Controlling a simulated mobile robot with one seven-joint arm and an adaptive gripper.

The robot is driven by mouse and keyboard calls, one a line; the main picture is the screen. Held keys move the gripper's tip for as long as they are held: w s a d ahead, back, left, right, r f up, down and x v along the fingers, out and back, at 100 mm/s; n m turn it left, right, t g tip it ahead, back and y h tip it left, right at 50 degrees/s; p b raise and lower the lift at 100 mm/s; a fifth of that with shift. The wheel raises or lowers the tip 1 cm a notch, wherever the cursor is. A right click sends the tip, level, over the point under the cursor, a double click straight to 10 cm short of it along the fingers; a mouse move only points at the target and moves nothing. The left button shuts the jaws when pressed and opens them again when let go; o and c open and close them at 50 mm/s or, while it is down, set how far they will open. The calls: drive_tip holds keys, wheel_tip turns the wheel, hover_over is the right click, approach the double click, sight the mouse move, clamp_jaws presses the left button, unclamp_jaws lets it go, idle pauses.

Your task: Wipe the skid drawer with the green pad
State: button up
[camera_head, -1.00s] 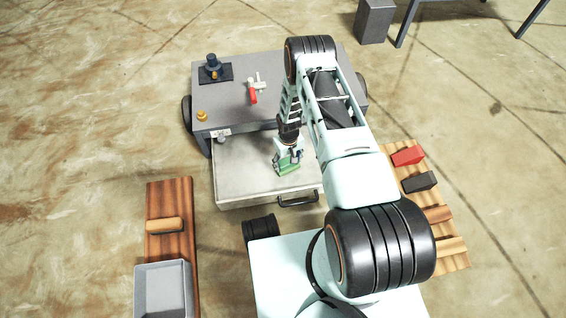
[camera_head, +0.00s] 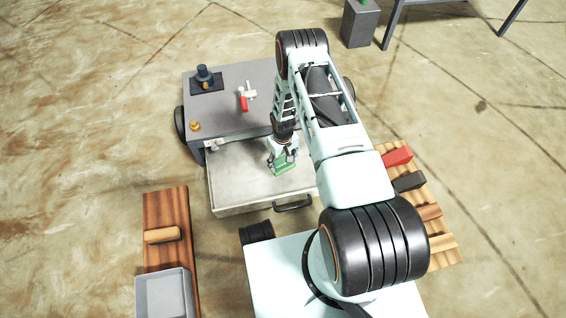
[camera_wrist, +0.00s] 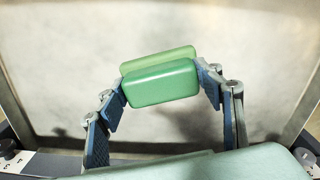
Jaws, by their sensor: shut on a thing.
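The skid drawer (camera_head: 236,186) is pulled out from the front of the grey skid and shows a pale, worn, empty-looking floor. My gripper (camera_head: 283,163) points down inside the drawer, right of its middle. It is shut on the green pad (camera_head: 284,168), which is at or very near the drawer floor; I cannot tell whether it touches. In the wrist view the green pad (camera_wrist: 160,82) sits between both blue-grey fingers, with the drawer floor (camera_wrist: 75,70) behind it. My arm hides the drawer's right part.
The drawer handle (camera_head: 293,204) is at the front edge. On the skid top are a dark blue fitting (camera_head: 204,75), a red-handled valve (camera_head: 244,103) and a yellow knob (camera_head: 195,126). Left stands a wooden board with a brush (camera_head: 162,235) and grey bin (camera_head: 163,296). Right are red (camera_head: 398,157) and dark blocks (camera_head: 409,181).

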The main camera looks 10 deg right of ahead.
drive_tip(key=shift+r, duration=0.6)
drive_tip(key=shift+r+p, duration=1.1)
drive_tip(key=shift+r, duration=0.4)
drive_tip(key=shift+r, duration=0.1)
